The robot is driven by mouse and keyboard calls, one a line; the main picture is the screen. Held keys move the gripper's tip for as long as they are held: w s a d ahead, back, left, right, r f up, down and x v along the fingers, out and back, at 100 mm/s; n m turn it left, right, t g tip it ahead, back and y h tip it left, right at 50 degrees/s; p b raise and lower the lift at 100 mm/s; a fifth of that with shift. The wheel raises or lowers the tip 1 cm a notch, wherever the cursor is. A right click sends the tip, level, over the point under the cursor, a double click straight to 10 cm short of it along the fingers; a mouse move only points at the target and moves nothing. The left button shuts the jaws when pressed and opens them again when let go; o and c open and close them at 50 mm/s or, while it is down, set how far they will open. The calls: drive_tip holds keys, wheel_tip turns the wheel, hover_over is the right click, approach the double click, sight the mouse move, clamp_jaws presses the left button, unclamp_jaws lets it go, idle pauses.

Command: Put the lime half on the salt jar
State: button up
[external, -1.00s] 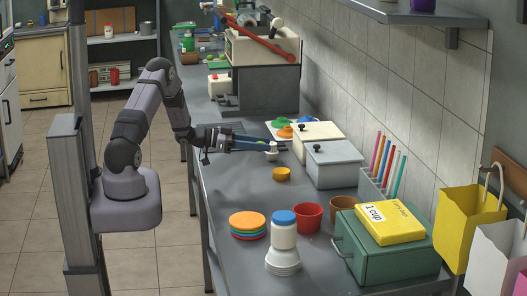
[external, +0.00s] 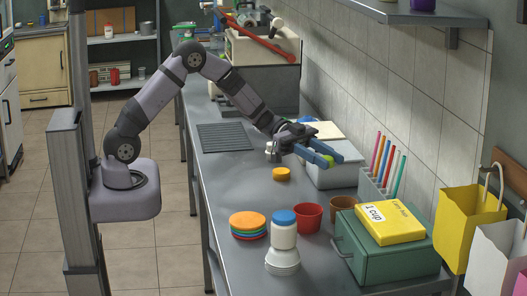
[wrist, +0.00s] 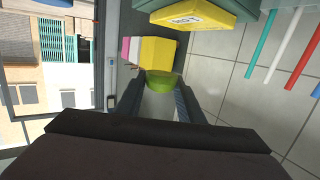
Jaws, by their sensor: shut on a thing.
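My gripper (external: 330,159) is shut on the green lime half (external: 327,161), above the grey lidded box. In the wrist view the lime half (wrist: 160,82) sits between the tips of my gripper (wrist: 158,92). A white jar with a blue lid (external: 284,236), which looks like the salt jar, stands upright near the front of the table. It is nearer the camera and lower than my gripper, well apart from it, and no lime is on it.
Coloured discs (external: 249,223) are stacked left of the jar. A red cup (external: 308,217), brown cup (external: 346,206) and green box (external: 385,248) stand to its right. A yellow disc (external: 281,174) and small white container (external: 272,152) lie farther back. The grey box (external: 330,177) is below my gripper.

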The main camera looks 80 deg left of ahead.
drive_tip(key=s+d+r+m+g+h, duration=0.1)
drive_tip(key=s+d+m+g, duration=0.15)
drive_tip(key=d, duration=0.25)
drive_tip(key=s+d+r+m+g+h, duration=0.1)
drive_tip(key=s+d+r+g, duration=0.15)
drive_tip(key=d, duration=0.25)
drive_tip(key=m+g, duration=0.3)
drive_tip(key=g, duration=0.1)
hover_over(284, 215)
drive_tip(key=shift+t, duration=0.3)
drive_tip(key=shift+d+f+p, duration=0.1)
drive_tip(key=shift+f+p, duration=1)
drive_tip(key=shift+f, duration=4.3)
drive_tip(key=shift+f, duration=0.15)
drive_tip(key=o, duration=1)
